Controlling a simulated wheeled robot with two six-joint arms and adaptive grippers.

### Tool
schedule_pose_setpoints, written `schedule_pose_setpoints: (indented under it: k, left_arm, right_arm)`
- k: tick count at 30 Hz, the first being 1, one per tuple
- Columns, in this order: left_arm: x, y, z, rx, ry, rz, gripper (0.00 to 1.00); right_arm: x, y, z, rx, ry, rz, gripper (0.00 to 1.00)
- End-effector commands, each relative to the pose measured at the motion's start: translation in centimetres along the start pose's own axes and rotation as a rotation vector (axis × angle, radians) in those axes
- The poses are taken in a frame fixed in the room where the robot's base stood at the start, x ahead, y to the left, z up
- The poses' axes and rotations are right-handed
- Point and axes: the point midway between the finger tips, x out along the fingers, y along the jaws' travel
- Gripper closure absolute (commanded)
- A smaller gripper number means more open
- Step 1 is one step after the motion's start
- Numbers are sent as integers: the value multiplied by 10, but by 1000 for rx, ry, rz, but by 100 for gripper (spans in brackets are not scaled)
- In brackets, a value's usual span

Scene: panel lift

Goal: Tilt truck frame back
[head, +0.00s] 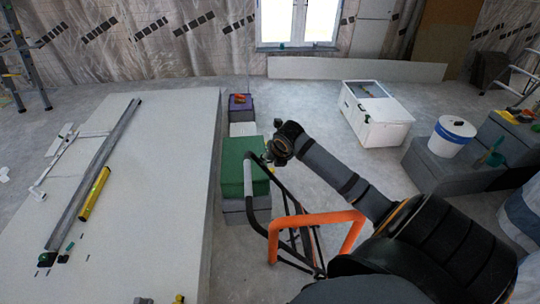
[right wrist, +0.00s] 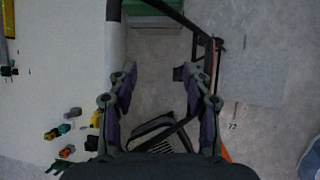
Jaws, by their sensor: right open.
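The truck frame (head: 285,192) is a dark tubular frame right of the big panel stack, with a pale grey sleeve on its left bar. In the right wrist view its dark bar (right wrist: 205,38) runs across the top and down the right, beyond the fingertips. My right gripper (head: 268,155) is above the frame's upper end in the head view. In the right wrist view the gripper (right wrist: 156,75) is open, with bare floor visible between its fingers. I cannot tell whether it touches the frame. My left gripper is not in view.
An orange tube (head: 315,218) stands at the frame's lower part. The panel stack (head: 150,220) fills the left, with a yellow level (head: 95,194) on it. A green box (head: 240,160) is behind the frame. A white cabinet (head: 382,125) and bucket (head: 452,140) stand right.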

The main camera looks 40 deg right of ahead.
Motion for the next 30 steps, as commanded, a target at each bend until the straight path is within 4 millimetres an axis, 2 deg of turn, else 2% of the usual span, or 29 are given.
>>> schedule_pose_setpoints:
  k: [1,5,8,21,25,30]
  left_arm:
    - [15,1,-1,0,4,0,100]
    - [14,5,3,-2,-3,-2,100]
    - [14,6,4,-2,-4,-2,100]
    - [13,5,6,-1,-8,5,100]
    - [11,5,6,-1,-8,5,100]
    - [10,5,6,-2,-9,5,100]
  right_arm:
    - [31,13,-43,44,77,40,50]
    - [27,13,-42,42,74,39,50]
    - [16,13,-39,35,65,34,50]
    - [-80,23,-20,-9,-11,-5,50]
    - [-96,25,-16,-15,-22,-9,50]
    - [-104,25,-14,-18,-27,-12,50]
